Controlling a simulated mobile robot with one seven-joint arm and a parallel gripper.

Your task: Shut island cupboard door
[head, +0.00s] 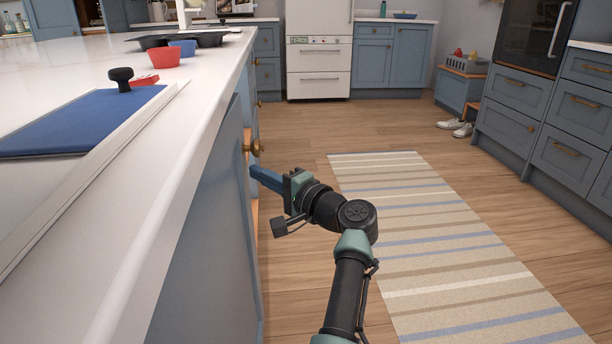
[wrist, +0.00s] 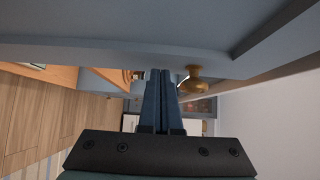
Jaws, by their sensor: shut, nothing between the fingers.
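The island cupboard door (head: 212,235) is a blue-grey panel below the white worktop, at the left of the head view. It stands ajar, with pale wood showing past its edge. Its round brass knob (head: 255,147) sits near the top of the door's far edge. My gripper (head: 254,172) has its blue fingers together and empty, just below the knob, with the tips close to the door edge. In the wrist view the door (wrist: 110,42) crosses the top, and the knob (wrist: 193,83) is just right of the fingertips (wrist: 160,76). I cannot tell whether they touch the door.
The white island worktop (head: 120,150) overhangs the door and carries a blue board (head: 75,125), a red cup (head: 165,57) and dark trays. A striped rug (head: 440,240) lies on clear floor to the right. Blue cabinets (head: 575,120) line the right side.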

